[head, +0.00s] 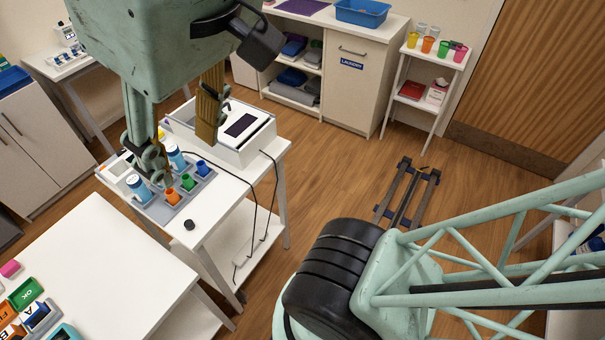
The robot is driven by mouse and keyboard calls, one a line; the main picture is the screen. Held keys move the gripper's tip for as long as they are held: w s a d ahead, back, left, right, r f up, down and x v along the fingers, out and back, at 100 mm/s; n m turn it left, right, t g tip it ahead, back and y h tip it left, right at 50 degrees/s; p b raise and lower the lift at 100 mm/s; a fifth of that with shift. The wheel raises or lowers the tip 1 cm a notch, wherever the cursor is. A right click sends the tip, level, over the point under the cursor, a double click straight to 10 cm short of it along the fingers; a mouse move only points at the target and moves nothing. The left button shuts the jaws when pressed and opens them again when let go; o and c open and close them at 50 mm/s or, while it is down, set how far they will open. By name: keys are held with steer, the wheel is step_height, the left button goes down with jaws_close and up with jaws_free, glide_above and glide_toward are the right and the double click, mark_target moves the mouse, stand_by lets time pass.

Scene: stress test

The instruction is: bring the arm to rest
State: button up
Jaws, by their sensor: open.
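My gripper (186,158) hangs at the upper left, below a pale green, worn housing of my arm. Its two fingers, with brown pads, are spread apart, and I see nothing between them. The fingers are in front of a white table (222,213) that holds a white device (232,138) and a grey tray with small bottles. From this view I cannot tell how far the fingertips are above the tray. The gripper hides part of the tray and of the device.
Blue-and-white bottles (139,187) and orange, green and blue pieces stand at the tray. A black knob-like thing (189,224) lies near the table's edge. Cables hang off its right side. Another white table (110,275) is at the lower left. Wooden floor (330,165) is free at the centre.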

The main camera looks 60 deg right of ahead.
step_height(320, 180, down, 6)
steer(key=b, duration=0.4)
steer(key=shift+s+b, duration=0.25)
steer(key=shift+b, duration=0.1)
steer(key=shift+f, duration=0.2)
stand_by(0.4)
step_height(320, 180, down, 8)
steer(key=b, duration=0.8)
stand_by(1.2)
